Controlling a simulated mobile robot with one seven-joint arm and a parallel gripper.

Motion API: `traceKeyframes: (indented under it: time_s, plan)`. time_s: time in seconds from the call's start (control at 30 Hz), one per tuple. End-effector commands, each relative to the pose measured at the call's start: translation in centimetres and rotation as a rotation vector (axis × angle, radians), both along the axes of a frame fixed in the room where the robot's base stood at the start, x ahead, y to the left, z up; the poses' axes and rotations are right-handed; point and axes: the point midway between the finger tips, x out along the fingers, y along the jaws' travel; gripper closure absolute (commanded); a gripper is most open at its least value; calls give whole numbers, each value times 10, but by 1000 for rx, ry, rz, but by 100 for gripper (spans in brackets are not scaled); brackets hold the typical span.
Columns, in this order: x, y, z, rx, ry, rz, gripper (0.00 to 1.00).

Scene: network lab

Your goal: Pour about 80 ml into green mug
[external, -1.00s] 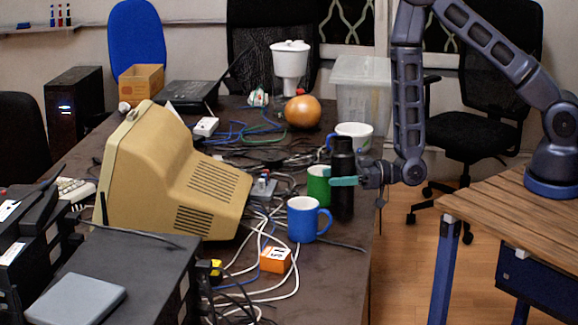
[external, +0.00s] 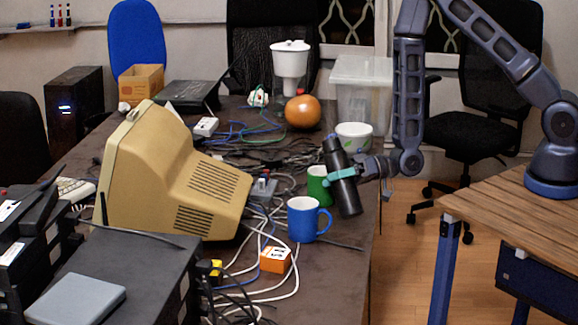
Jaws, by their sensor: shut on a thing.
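The green mug (external: 317,184) stands upright on the dark table, partly hidden by the bottle. My gripper (external: 341,176) is shut on a black bottle (external: 345,190), with teal fingers around its middle. The bottle is tilted, its top leaning left toward the green mug and its base to the lower right. Its top end (external: 331,144) is above and slightly right of the mug. No liquid stream can be seen, and the inside of the mug is hidden.
A blue mug (external: 303,220) stands in front of the green mug. A white patterned bowl (external: 354,137) is behind the bottle. An orange box (external: 275,259), cables and a beige monitor (external: 170,175) crowd the left. The table's right edge is close to the bottle.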

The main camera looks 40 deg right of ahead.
Motion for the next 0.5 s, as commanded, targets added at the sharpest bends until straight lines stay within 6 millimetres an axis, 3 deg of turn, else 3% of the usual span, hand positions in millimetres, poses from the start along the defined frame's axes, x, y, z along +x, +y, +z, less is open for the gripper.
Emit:
traceKeyframes:
  time_s: [0.5]
  plan:
    - [-13, 3, -15, 56, 328, 1, 86]
